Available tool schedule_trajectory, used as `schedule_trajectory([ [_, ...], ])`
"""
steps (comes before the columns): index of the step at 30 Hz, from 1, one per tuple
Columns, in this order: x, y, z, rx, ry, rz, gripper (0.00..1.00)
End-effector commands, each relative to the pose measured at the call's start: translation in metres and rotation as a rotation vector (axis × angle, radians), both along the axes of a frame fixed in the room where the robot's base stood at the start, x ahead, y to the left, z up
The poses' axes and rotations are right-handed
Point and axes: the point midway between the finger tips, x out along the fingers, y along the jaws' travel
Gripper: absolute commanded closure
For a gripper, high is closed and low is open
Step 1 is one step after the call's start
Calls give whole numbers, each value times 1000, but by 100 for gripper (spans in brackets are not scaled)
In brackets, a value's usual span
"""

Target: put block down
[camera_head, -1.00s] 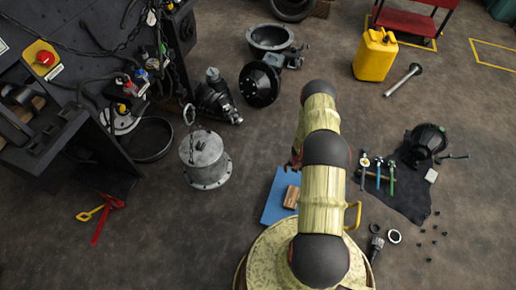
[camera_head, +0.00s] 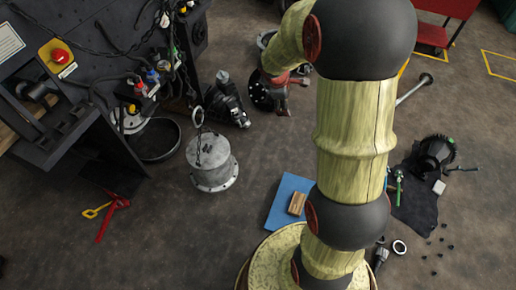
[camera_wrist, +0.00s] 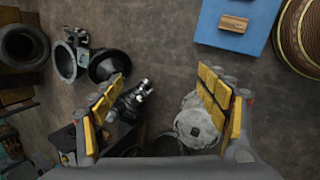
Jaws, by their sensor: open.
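A small wooden block (camera_head: 297,204) lies on a blue mat (camera_head: 281,208) on the floor, just left of my arm. In the wrist view the block (camera_wrist: 234,22) lies on the blue mat (camera_wrist: 207,27) near the top edge, apart from my fingers. My gripper (camera_wrist: 160,97) is open, with its yellow-padded fingers wide apart and nothing between them. In the head view my gripper (camera_head: 284,84) is beyond the mat, well away from the block, and its fingers are hard to make out.
A grey metal canister (camera_head: 212,162) stands left of the mat. Dark machine parts (camera_head: 226,103) lie behind it. A black cloth with tools and a dark housing (camera_head: 433,153) lies at right. The forklift body (camera_head: 85,75) fills the upper left. Floor between canister and mat is clear.

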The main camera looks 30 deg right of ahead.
Motion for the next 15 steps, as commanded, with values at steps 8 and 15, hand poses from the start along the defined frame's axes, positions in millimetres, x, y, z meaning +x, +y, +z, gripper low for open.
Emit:
schedule_trajectory([
  [8, -58, 84, 99, 139, -195, -258, 25],
  [15, -126, 156, 149, 321, -325, -457, 25],
])
